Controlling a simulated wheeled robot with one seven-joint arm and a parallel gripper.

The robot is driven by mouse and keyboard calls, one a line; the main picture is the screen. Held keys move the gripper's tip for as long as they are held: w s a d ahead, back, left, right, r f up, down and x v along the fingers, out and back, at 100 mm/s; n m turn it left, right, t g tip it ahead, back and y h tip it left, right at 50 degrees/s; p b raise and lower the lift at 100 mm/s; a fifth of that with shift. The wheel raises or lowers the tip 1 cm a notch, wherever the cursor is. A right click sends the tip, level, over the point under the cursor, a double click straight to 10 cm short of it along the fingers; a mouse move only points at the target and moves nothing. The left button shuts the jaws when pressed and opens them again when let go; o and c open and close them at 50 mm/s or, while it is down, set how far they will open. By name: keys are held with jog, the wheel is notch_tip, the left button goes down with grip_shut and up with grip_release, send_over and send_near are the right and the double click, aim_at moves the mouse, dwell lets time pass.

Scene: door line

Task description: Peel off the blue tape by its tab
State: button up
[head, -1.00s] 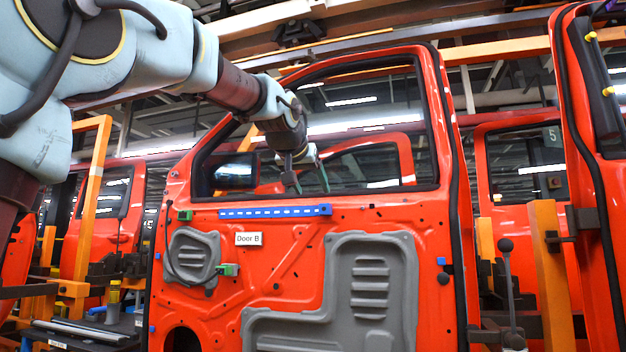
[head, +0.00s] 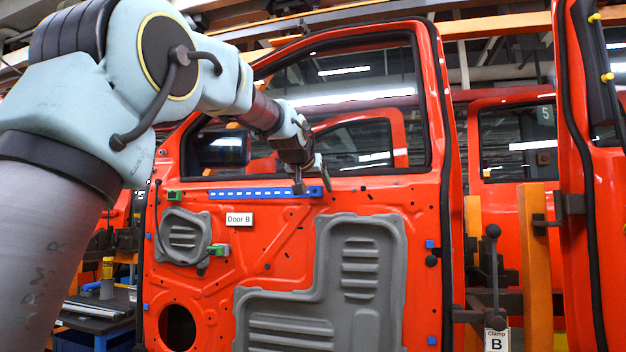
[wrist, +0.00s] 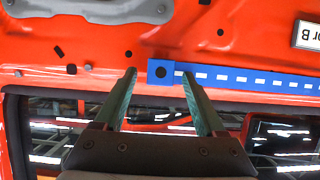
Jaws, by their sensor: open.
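The blue tape (head: 255,194) is a flat strip with white dashes on the red door (head: 280,240), just below its window. In the wrist view the tape (wrist: 238,78) runs right from a plain blue square tab (wrist: 160,73) with a dark dot. My gripper (head: 312,181) is at the tape's right end in the head view. In the wrist view its two greenish fingers (wrist: 158,75) are apart, with the tab showing between their tips. Nothing is held. I cannot tell whether the fingertips touch the door. The tab's end is partly hidden by a finger in the head view.
A "Door B" label (head: 239,219) sits below the tape. A grey panel (head: 375,240) covers the door's lower middle. A clamp lever (head: 493,260) marked B stands right of the door. Another red door (head: 590,180) is at the far right.

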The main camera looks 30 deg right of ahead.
jog(key=shift+c, duration=0.4)
grip_shut()
dwell(0.7)
